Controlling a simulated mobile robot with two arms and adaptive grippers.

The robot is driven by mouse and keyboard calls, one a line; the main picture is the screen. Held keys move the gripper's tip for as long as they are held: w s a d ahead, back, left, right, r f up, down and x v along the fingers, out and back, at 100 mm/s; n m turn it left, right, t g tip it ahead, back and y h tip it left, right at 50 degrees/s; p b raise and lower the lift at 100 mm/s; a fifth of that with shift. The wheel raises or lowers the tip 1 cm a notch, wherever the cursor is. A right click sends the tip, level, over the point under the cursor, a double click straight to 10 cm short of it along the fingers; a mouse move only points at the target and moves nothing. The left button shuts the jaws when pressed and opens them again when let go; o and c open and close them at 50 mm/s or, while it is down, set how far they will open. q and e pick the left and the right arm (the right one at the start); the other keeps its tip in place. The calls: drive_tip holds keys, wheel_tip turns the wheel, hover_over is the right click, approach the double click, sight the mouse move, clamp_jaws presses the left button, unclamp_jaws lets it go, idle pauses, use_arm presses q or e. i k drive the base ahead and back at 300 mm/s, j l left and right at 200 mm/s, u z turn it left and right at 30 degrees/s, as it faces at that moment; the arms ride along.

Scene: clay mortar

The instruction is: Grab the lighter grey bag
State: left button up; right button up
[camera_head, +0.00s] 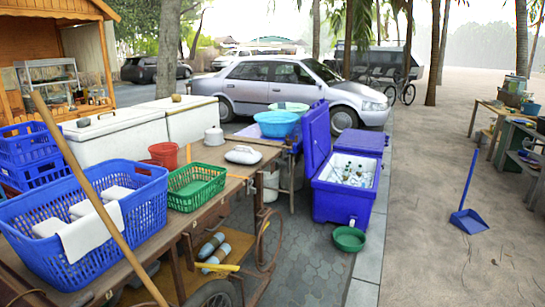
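A pale grey, rounded bag-like item (243,155) lies on the wooden cart top, just right of the green basket; a small dark mark shows on its top. A second light grey item (214,137), upright with a small knob on top, stands behind it near the white boxes. I cannot tell for sure which of these is a bag. Several whitish folded pieces (82,209) lie in the blue basket. Neither of my grippers shows in this view.
The blue basket (135,222), green basket (196,190) and red bucket (163,154) crowd the cart top (220,200). A wooden pole (90,190) slants across the left. An open blue cooler (342,200) and green bowl (349,239) stand right. Sandy ground (430,260) is mostly clear.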

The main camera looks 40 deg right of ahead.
sight(247, 156)
drive_tip(key=z, duration=0.95)
drive_tip(key=i+l+z, duration=0.3)
drive_tip(key=i, duration=0.2)
drive_tip(key=i+z, duration=0.25)
drive_tip(key=i, duration=0.3)
drive_tip(key=i+z, duration=0.15)
drive_tip(key=i, duration=1.6)
